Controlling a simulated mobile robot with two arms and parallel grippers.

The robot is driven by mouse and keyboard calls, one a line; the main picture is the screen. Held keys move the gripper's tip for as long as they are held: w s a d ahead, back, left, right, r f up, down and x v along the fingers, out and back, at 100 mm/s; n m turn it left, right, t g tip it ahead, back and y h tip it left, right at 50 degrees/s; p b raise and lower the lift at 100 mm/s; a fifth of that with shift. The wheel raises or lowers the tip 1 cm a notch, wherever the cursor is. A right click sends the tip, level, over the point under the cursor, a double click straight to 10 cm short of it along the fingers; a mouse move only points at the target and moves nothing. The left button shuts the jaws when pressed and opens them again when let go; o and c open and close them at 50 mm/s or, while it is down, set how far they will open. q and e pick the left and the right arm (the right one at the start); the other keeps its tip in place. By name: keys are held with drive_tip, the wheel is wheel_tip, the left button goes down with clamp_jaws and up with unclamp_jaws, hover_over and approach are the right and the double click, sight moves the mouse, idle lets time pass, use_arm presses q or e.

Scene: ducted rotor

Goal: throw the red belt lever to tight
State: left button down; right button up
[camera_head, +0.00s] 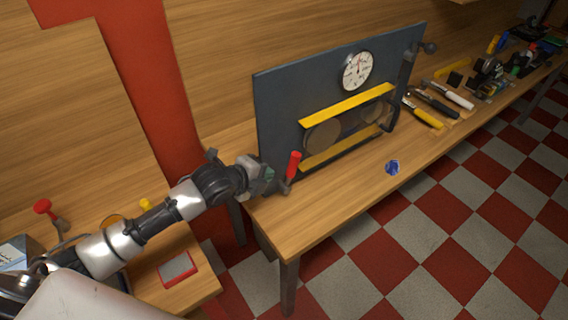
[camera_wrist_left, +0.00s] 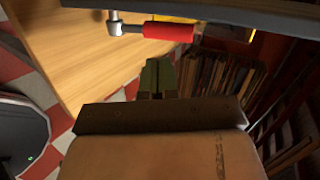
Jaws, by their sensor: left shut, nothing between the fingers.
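The red belt lever (camera_head: 293,165) stands nearly upright at the left front of the dark panel (camera_head: 275,100), its red grip on top of a short metal arm. My left gripper (camera_head: 278,182) is just left of the lever, low beside its base; from the head view I cannot tell whether they touch. In the left wrist view the red grip (camera_wrist_left: 168,32) lies across the top with its metal pivot to the left, apart from the closed fingers (camera_wrist_left: 158,78). The left gripper is shut and empty. My right gripper is not in view.
The panel carries a round dial (camera_head: 357,70) and yellow guards (camera_head: 345,105) around pulleys. A dark crank handle (camera_head: 408,65) is at its right. A blue object (camera_head: 392,167) lies on the wooden bench (camera_head: 330,205). Hand tools (camera_head: 435,105) lie farther right. The bench front is mostly clear.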

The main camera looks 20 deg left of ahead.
sight(291, 164)
use_arm(q)
drive_tip(key=x, duration=0.3)
drive_tip(key=p+x, duration=0.1)
drive_tip(key=x, duration=0.1)
drive_tip(key=shift+w+d+r, duration=0.2)
drive_tip(key=shift+w+d, duration=0.1)
drive_tip(key=shift+w, duration=0.25)
drive_tip(key=shift+w+d+f, duration=0.2)
drive_tip(key=shift+w+d, duration=0.05)
drive_tip(key=shift+w, duration=0.2)
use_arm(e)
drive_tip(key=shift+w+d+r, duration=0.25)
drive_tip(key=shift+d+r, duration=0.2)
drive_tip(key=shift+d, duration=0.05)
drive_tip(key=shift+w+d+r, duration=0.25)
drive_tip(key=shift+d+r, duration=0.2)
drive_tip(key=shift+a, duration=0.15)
use_arm(q)
drive_tip(key=shift+w, duration=0.1)
drive_tip(key=shift+w+d+g+p, duration=0.35)
drive_tip(key=shift+w+g+p, duration=0.05)
drive_tip(key=shift+w+p, duration=0.05)
drive_tip(key=shift+y, duration=0.4)
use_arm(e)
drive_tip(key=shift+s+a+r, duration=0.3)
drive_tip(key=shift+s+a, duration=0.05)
use_arm(q)
drive_tip(key=shift+r, duration=0.1)
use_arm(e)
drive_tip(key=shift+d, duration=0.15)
